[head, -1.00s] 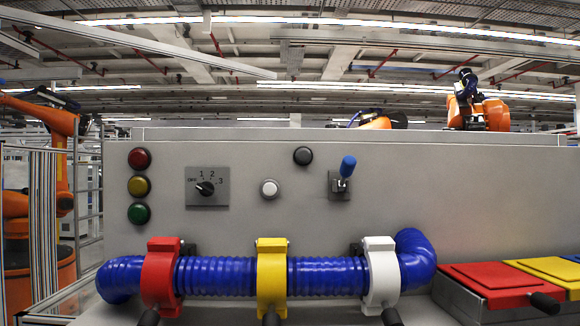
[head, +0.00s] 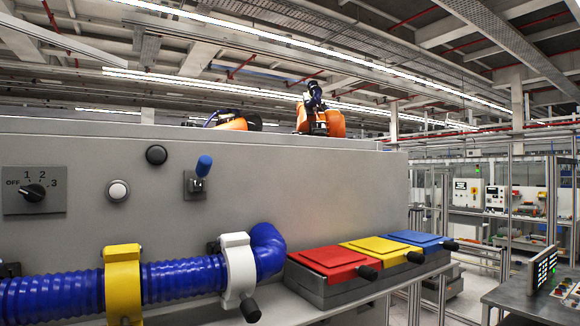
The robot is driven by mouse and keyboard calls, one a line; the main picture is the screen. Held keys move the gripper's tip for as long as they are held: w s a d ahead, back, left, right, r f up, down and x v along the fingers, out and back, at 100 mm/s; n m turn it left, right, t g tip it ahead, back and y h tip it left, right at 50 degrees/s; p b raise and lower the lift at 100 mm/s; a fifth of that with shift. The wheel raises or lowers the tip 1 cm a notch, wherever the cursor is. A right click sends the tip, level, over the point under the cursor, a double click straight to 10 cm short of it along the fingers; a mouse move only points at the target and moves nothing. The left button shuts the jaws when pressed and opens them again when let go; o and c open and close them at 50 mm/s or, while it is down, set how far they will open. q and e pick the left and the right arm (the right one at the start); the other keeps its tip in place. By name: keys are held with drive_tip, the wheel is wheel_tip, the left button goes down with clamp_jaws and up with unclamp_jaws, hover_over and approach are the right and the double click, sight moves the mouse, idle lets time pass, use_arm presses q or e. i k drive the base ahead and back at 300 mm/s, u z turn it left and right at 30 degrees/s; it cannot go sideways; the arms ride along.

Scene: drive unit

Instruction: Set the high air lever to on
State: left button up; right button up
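The drive unit's grey panel (head: 320,180) fills the left and middle of the head view. A lever with a blue handle (head: 203,166) stands on a small metal plate (head: 194,185) on this panel. Its handle points up and leans slightly right. I cannot read any label that names it as the high air lever. Neither of my grippers is in view.
Left of the lever are a white button (head: 118,190), a black button (head: 156,155) and a rotary switch (head: 33,192). Below runs a blue hose (head: 180,277) with yellow (head: 123,280) and white (head: 238,265) clamps. Red (head: 335,262), yellow (head: 378,250) and blue (head: 418,238) lids sit right.

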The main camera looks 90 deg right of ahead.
sight(205, 162)
drive_tip(key=z, duration=2.15)
